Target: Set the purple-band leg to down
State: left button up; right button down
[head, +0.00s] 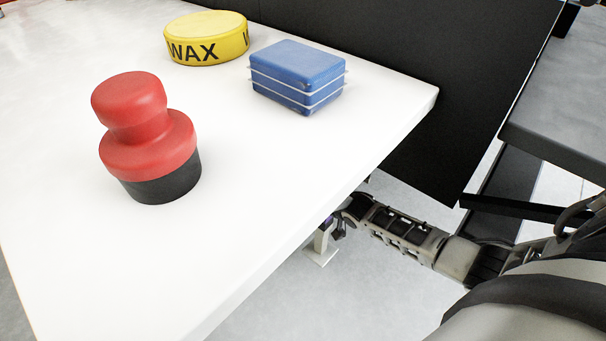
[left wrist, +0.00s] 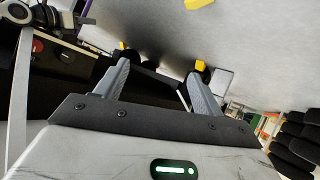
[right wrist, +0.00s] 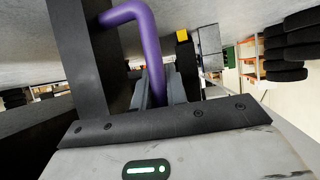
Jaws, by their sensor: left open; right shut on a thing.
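On the white top (head: 240,190) stand a red and black knob-shaped object (head: 148,135), a yellow WAX tin (head: 206,40) and a blue box (head: 297,75). A dark panel (head: 430,90) stands behind. A dark post (right wrist: 82,60) is close left of the purple bar.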

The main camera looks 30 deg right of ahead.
pick_arm(q)
jog(key=shift+a+f, duration=0.1)
jog(key=shift+f, duration=0.2)
pick_arm(e)
jog(key=shift+s+f, duration=0.15)
jog(key=shift+s, duration=0.1)
jog(key=shift+d, duration=0.1)
jog(key=c, duration=1.4)
grip_release()
jog(key=shift+s, duration=0.1)
pick_arm(q)
jog(key=shift+r, duration=0.1)
pick_arm(e)
jog(key=shift+s+r+p, duration=0.2)
jog(key=shift+r+p, duration=0.1)
jog(key=shift+p, duration=0.1)
pick_arm(q)
notch_tip(320, 180, up, 8)
jog(key=s+a+t+y+p, duration=0.1)
jog(key=a+p, duration=0.1)
jog(key=p, duration=0.4)
jog(key=shift+s+a+r+n, duration=0.15)
jog(key=shift+a+n, duration=0.15)
pick_arm(e)
jog(key=v, duration=1.5)
jog(key=shift+r, duration=0.2)
